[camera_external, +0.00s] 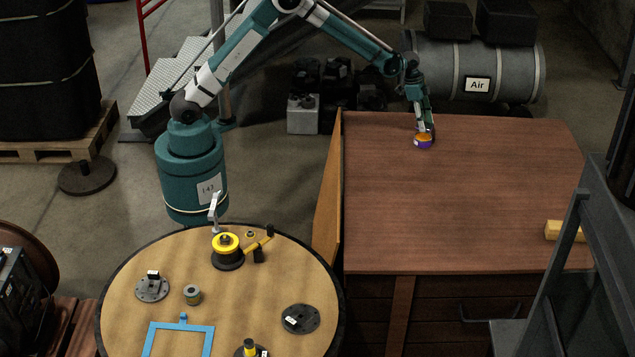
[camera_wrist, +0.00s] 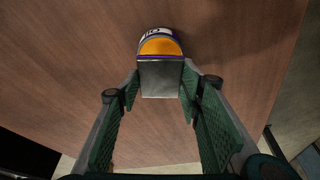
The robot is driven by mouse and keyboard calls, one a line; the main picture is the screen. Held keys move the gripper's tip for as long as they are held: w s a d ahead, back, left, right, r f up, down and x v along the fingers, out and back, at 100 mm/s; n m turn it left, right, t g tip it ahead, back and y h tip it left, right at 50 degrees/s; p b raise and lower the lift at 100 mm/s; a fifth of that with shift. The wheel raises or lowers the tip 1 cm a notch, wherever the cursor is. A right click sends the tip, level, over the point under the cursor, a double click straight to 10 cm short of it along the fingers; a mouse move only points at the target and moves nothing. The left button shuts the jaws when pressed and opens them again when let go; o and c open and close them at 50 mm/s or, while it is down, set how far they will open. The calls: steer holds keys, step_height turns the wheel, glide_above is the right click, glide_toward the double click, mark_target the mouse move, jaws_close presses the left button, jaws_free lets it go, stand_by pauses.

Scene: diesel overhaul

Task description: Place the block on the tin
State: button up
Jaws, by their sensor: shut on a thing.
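My gripper (camera_external: 424,125) reaches down over the far part of the brown table top. In the wrist view its two green-padded fingers (camera_wrist: 160,88) are shut on a grey metallic block (camera_wrist: 161,79). The tin (camera_external: 423,142) is small and round, orange and purple, directly below the gripper. In the wrist view the tin (camera_wrist: 160,46) shows an orange top, a purple rim and a white label, just past the block. The block partly covers the tin. I cannot tell whether block and tin touch. The block is not clear in the external view.
The tin stands on the brown workbench (camera_external: 460,190), whose top is mostly clear. A yellow wooden-looking piece (camera_external: 562,231) lies at its right. A round table (camera_external: 250,315) with several machine parts stands at lower left. A dark frame rises at the right edge.

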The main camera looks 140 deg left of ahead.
steer(key=shift+f+b, duration=0.4)
steer(key=shift+f, duration=1.45)
steer(key=shift+f, duration=0.2)
steer(key=o, duration=1)
steer(key=shift+r, duration=0.2)
steer(key=p+v, duration=0.2)
steer(key=v, duration=1)
steer(key=shift+w+d, duration=0.1)
steer(key=shift+d, duration=0.05)
